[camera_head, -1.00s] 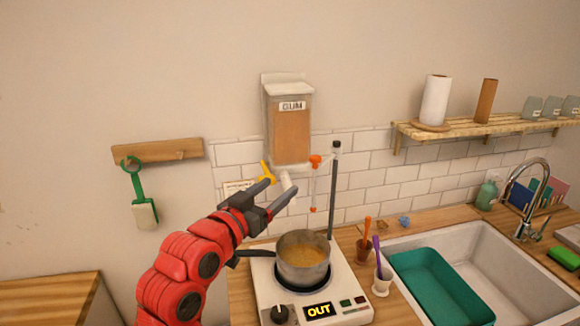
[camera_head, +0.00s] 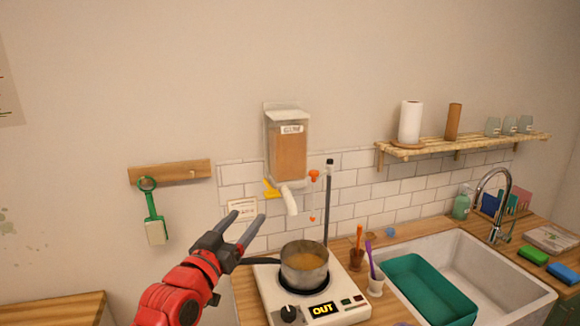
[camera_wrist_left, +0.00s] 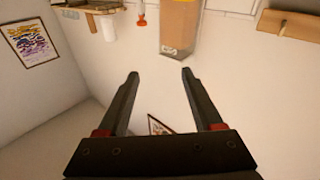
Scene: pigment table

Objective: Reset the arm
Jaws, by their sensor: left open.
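My left gripper (camera_head: 238,232) is open and empty, in the air left of the pot and below the gum dispenser. In the left wrist view my open left gripper (camera_wrist_left: 160,75) has nothing between its fingers. The gum dispenser (camera_head: 288,150), a clear box with tan contents, hangs on the wall with a white spout and a yellow lever (camera_head: 271,189). It also shows in the left wrist view (camera_wrist_left: 179,25). The pot (camera_head: 304,265) of yellowish contents stands on the white hot plate (camera_head: 340,305), whose display reads OUT. My right gripper is not in view.
A green tool (camera_head: 153,212) hangs from a wooden wall rack (camera_head: 169,172) at left. A stand rod (camera_head: 328,205) rises behind the pot. Cups with spoons, a sink (camera_head: 510,278) with a teal tray (camera_head: 425,288), and a shelf (camera_head: 465,141) are to the right.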

